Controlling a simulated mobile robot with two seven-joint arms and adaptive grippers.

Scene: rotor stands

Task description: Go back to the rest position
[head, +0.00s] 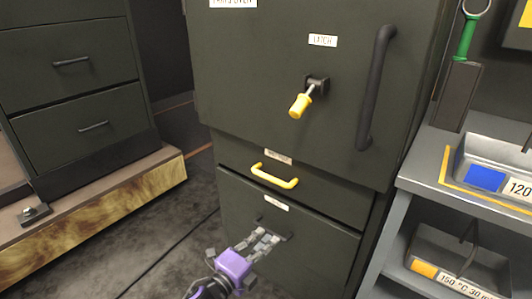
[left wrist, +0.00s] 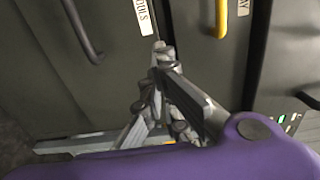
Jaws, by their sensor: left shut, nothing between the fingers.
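My left gripper (head: 270,238), with a purple body and grey fingers, is in front of the lower drawer (head: 310,250) of the dark cabinet, close to its dark handle (head: 274,228). In the left wrist view the fingers of my left gripper (left wrist: 160,52) come together with nothing between them. A dark handle (left wrist: 84,35) and a yellow handle (left wrist: 222,20) show beyond them. I cannot tell whether the fingers touch the drawer front. My right gripper is in neither view.
The cabinet door (head: 260,80) has a yellow-tipped latch (head: 300,104) and a long dark handle (head: 376,88). A yellow drawer handle (head: 274,178) sticks out below. A grey shelf unit (head: 415,180) with trays stands right. A wood-edged base (head: 110,210) stands left. Floor between is clear.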

